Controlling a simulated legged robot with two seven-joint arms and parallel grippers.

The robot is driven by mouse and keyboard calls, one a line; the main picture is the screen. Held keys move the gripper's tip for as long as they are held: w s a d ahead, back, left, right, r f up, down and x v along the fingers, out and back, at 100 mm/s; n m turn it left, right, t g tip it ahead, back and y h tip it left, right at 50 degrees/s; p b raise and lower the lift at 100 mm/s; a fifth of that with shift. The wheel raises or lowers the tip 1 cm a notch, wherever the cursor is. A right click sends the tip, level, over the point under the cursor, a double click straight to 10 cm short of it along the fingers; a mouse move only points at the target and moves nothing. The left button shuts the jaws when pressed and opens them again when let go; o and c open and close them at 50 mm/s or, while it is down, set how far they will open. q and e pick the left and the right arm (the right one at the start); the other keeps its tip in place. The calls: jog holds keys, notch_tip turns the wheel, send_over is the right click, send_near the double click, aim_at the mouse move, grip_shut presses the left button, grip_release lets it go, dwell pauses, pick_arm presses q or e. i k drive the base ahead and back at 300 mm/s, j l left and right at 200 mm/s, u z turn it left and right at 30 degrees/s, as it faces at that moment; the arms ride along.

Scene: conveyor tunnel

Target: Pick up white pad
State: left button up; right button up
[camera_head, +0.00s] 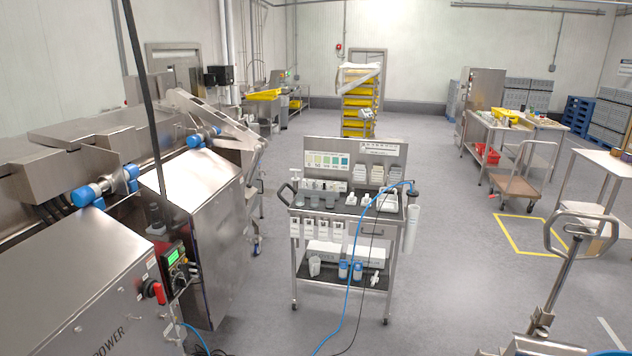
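A wheeled test cart stands in the middle of the floor, and its dark top shelf (340,207) holds several small items. White items (388,201) lie near the right end of that shelf. They are too small for me to tell whether one is the white pad. Small white pieces (377,174) also stand in a row at the back right of the cart. Neither of my grippers shows in the head view.
A steel machine (215,220) fills the left side. A blue hose (366,240) hangs down the cart's front to the floor. A metal handle (582,226) stands at the lower right. A brown trolley (515,184) and a steel table (515,132) are behind. Floor right of the cart (450,260) is clear.

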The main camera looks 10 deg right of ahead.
aim_at(352, 198)
jog(key=i+l+z, duration=0.3)
jog(key=i, duration=0.6)
jog(key=i+j+z, duration=0.15)
jog(key=i+z, duration=0.15)
jog(key=i, duration=0.6)
